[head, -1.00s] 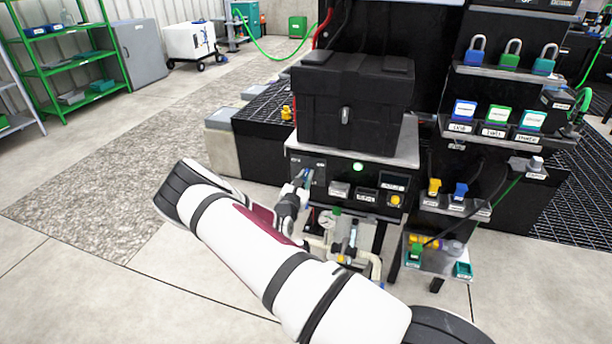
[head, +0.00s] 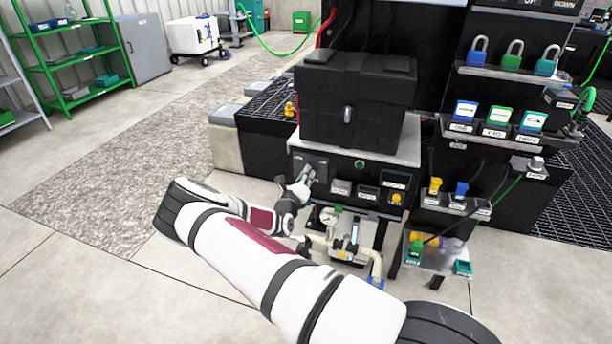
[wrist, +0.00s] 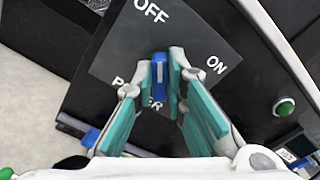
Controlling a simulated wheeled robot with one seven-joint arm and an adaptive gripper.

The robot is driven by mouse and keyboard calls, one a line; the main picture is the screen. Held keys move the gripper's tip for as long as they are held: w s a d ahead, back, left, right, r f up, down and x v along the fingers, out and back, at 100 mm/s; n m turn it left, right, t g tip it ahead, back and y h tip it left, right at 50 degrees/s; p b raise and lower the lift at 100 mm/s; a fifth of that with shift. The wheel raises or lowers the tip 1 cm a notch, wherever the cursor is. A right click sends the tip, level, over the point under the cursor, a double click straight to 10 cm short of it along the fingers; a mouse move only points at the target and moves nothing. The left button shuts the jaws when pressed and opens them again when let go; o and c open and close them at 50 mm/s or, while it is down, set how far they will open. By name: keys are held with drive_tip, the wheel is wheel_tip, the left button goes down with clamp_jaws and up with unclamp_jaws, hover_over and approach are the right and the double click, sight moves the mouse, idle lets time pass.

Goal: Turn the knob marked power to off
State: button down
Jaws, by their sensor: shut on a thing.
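The power knob (wrist: 159,75) is a blue bar handle on a dark plate (wrist: 115,50) in the wrist view. The plate reads OFF at the top and ON at the right; the lettering below is partly hidden by the fingers. The bar stands nearly upright in the picture, one end towards OFF. My gripper (wrist: 160,70), with teal finger pads, is shut on the knob, a fingertip on each side. In the head view my gripper (head: 307,176) is at the left of the control panel (head: 338,172) and hides the knob.
A round green indicator (head: 360,163) sits right of the knob, with a yellow button (head: 396,198) farther right. A black case (head: 355,100) stands on top of the panel. Pipes and a gauge (head: 328,216) are below. Open floor lies to the left.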

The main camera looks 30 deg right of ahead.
drive_tip(key=shift+f+n, duration=0.15)
drive_tip(key=shift+n, duration=0.55)
drive_tip(key=c, duration=1.6)
unclamp_jaws()
drive_tip(key=v, duration=1.2)
